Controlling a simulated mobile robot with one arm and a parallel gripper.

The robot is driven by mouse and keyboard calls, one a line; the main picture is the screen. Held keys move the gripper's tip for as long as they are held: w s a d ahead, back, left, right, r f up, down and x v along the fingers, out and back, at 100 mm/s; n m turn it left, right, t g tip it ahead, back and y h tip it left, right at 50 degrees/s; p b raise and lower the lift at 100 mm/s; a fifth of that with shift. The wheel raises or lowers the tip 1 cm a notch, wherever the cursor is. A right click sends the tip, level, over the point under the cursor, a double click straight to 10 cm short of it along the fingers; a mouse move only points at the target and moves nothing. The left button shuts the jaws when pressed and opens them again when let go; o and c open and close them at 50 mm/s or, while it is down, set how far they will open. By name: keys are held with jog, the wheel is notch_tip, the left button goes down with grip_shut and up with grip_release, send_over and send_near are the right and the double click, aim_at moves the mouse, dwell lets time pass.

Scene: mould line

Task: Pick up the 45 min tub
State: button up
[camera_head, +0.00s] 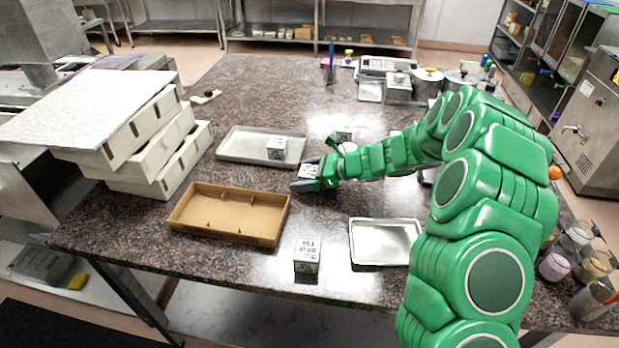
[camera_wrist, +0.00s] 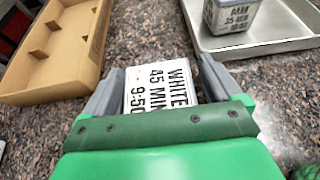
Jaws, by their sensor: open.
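The 45 min tub (camera_wrist: 158,86) has a white lid marked "WHITE 45 MIN" and a time partly cut off by my gripper. It stands on the speckled table, and its lid top also shows in the head view (camera_head: 310,170). My gripper (camera_wrist: 157,72) is open, with one grey finger on each side of the tub. Whether the fingers touch it I cannot tell. In the head view my gripper (camera_head: 307,183) reaches in from the right, and the tub's lower part is hidden behind it.
A "DARK 35 MIN" tub (camera_wrist: 233,14) sits on a metal tray (camera_head: 232,146) behind. A cardboard box (camera_head: 184,222) lies to the left. Another tub (camera_head: 307,256) and an empty tray (camera_head: 385,258) are at the front. A further tub (camera_head: 344,133) stands behind my arm.

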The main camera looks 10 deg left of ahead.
jog(key=c, duration=1.1)
jog(key=shift+r, duration=0.15)
